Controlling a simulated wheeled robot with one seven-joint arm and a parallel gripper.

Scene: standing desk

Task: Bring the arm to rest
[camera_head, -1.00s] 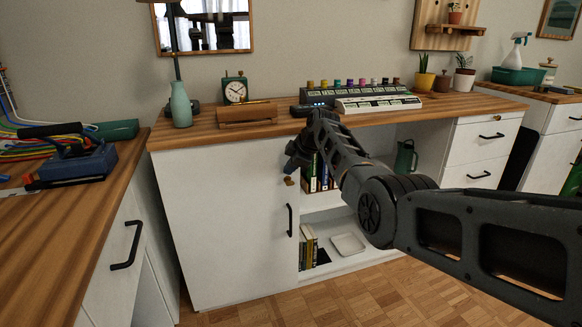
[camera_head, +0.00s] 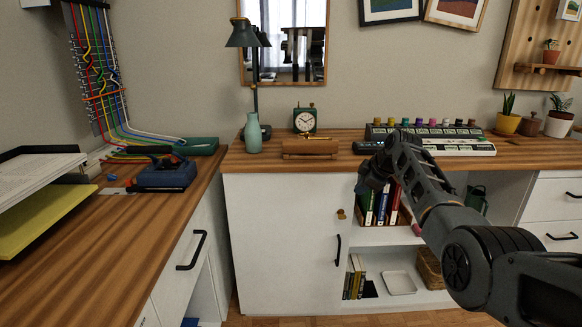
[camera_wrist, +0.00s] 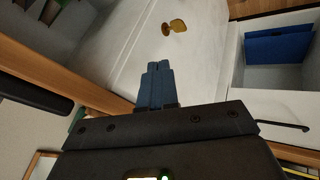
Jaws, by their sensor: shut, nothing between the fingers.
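My arm reaches in from the lower right of the head view, up to the desk's front edge, and bends down at its far end. My gripper (camera_head: 362,190) hangs in front of the white cabinet below the desk top, small and dark there. In the wrist view my gripper (camera_wrist: 158,84) shows its blue fingers together, with nothing between them. A brown knob-like piece (camera_head: 341,214) is on the cabinet front just below the gripper; it also shows in the wrist view (camera_wrist: 175,26), apart from the fingertips.
The wooden desk top (camera_head: 350,140) holds a teal vase (camera_head: 253,134), a green clock (camera_head: 305,121) and a rack of colored bottles (camera_head: 425,130). Open shelves with books (camera_head: 380,204) lie right of the gripper. A side desk (camera_head: 85,235) with a blue tool (camera_head: 166,173) is at left.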

